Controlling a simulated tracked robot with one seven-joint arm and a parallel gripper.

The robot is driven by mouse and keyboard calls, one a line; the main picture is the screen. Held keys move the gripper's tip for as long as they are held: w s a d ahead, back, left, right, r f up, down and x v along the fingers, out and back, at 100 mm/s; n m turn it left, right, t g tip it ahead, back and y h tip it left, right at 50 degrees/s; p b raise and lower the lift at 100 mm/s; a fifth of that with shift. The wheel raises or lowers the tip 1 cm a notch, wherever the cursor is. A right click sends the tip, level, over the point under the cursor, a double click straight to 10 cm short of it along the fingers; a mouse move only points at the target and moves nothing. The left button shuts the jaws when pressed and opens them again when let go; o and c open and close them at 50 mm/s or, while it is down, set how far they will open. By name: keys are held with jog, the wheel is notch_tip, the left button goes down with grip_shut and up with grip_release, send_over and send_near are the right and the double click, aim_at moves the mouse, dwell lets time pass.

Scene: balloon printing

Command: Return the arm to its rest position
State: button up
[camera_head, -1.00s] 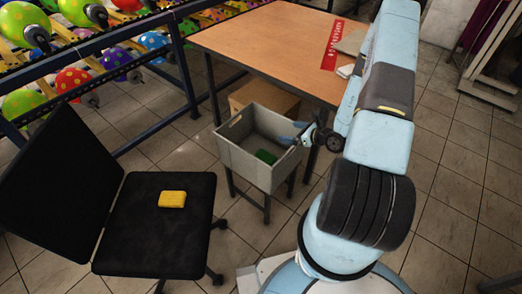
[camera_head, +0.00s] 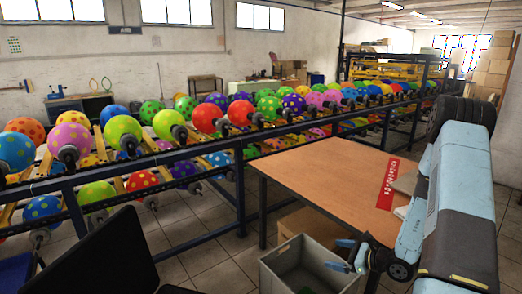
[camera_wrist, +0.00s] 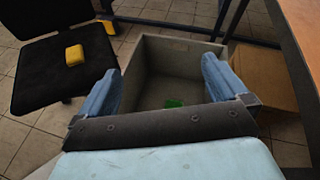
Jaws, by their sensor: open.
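My gripper (camera_wrist: 162,92) is open and empty in the wrist view, its two blue fingers spread apart. Below and beyond it is a grey bin (camera_wrist: 150,62) with a green item (camera_wrist: 174,103) on its floor. In the head view, my gripper (camera_head: 342,256) is over the right side of the grey bin (camera_head: 278,272), beside the wooden table. My arm comes down along the right of the picture.
The wooden table (camera_head: 318,182) bears a red strip (camera_head: 387,185). A black chair (camera_wrist: 40,62) holds a yellow block (camera_wrist: 74,55). A cardboard box (camera_wrist: 262,78) stands beside the bin. Racks of balloons (camera_head: 122,131) run along the left and back.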

jog(key=s+a+r+n+g, duration=0.3)
jog(key=r+n, duration=0.2)
jog(key=r, duration=0.3)
jog(key=s+a+r+n+g+h, duration=0.1)
jog(key=s+a+r+n+g, duration=0.2)
jog(key=r, duration=0.4)
jog(key=s+a+r+n+g, duration=0.2)
jog(key=s+a+r+n, duration=0.15)
jog(key=r+n, duration=0.35)
jog(key=s+d+r+n+t+h, duration=0.2)
jog(key=s+r+n+h, duration=0.2)
jog(key=s+r, duration=0.4)
jog(key=s+d+r+n+t+h, duration=0.2)
jog(key=s+d+r+n+h, duration=0.1)
jog(key=s+r, duration=0.6)
jog(key=r+n+h, duration=0.1)
jog(key=h, duration=0.1)
jog(key=shift+s+d+r+n+t+h, duration=0.2)
jog(key=shift+r+n+t+h, duration=0.1)
jog(key=shift+n+t+h, duration=0.1)
jog(key=shift+a, duration=0.1)
